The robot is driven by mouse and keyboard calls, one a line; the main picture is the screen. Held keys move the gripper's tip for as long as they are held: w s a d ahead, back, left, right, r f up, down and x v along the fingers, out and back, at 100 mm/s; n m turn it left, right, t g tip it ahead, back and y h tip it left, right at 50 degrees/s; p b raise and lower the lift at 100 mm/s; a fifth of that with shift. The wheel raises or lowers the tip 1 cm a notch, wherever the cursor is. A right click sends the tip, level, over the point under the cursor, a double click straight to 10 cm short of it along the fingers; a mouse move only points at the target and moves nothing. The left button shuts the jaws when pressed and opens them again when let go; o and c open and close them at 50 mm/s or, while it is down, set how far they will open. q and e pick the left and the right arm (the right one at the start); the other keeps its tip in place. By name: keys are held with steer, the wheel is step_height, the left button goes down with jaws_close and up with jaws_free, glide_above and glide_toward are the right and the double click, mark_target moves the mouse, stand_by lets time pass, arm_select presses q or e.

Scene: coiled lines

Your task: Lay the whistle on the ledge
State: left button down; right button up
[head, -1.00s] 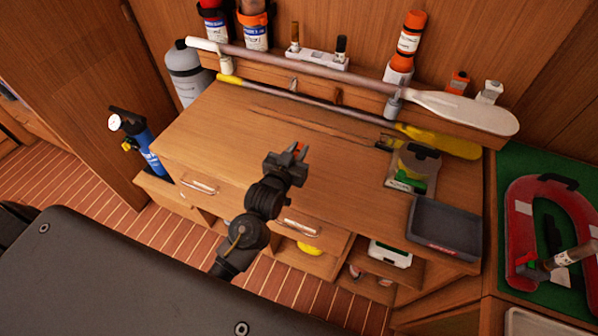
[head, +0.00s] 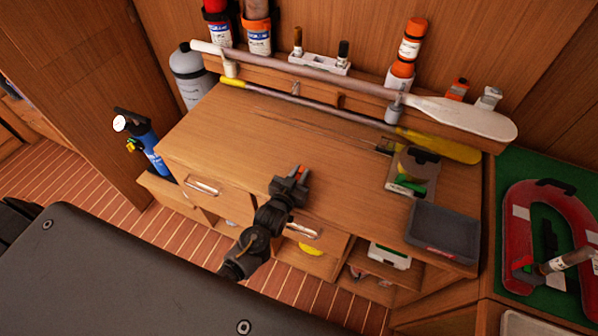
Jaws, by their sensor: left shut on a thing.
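My left gripper (head: 291,184) is over the front part of the wooden desk, seen from behind. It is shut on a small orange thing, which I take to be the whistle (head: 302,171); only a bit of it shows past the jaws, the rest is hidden. The ledge (head: 268,77) is the raised wooden shelf along the back of the desk, well beyond the gripper. My right gripper is not in view.
A white-bladed oar (head: 460,115) lies along the ledge, and a yellow-bladed one (head: 440,145) lies below it. Bottles, an orange-capped canister (head: 409,48) and small holders stand at the back. A grey tray (head: 442,230) sits at the desk's right. The desk's middle is clear.

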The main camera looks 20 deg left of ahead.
arm_select(q)
steer(key=shift+f, duration=0.2)
steer(key=shift+f, duration=0.1)
steer(key=c, duration=1.3)
jaws_free()
steer(key=shift+b, duration=0.3)
